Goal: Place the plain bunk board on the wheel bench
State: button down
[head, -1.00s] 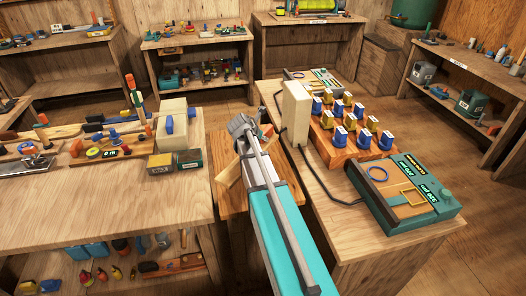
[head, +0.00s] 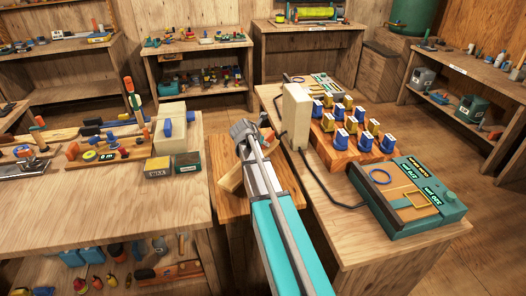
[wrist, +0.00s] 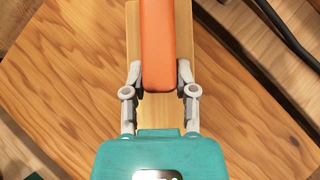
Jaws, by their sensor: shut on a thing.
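A pale wooden board (wrist: 183,25), which I take for the plain bunk board, lies lengthwise between my fingers in the wrist view, with an orange bar (wrist: 157,40) over it. My gripper (wrist: 160,80) is shut, with one finger on each side. Below is a small wooden bench (head: 228,205) between two larger benches, perhaps the wheel bench. I cannot tell whether the board touches it.
The left bench holds tackle and a cream box (head: 171,132). The right bench carries an upright cream box (head: 296,115), a rack of blue and yellow pieces (head: 352,150) and a teal-edged case (head: 410,195). A black cable (head: 335,195) runs along it.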

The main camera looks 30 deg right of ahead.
jog(key=shift+f+b, duration=1.2)
jog(key=shift+f, duration=0.3)
jog(key=shift+f, duration=0.1)
jog(key=shift+c, duration=2)
grip_release()
jog(key=shift+p+v, duration=0.9)
jog(key=shift+v, duration=0.4)
jog(key=p+v, duration=0.6)
jog(key=v, duration=0.3)
jog(key=shift+s+a+r+p, duration=0.1)
jog(key=shift+a+r+p, duration=0.1)
jog(key=shift+r+p, duration=0.15)
jog(key=shift+f, duration=0.1)
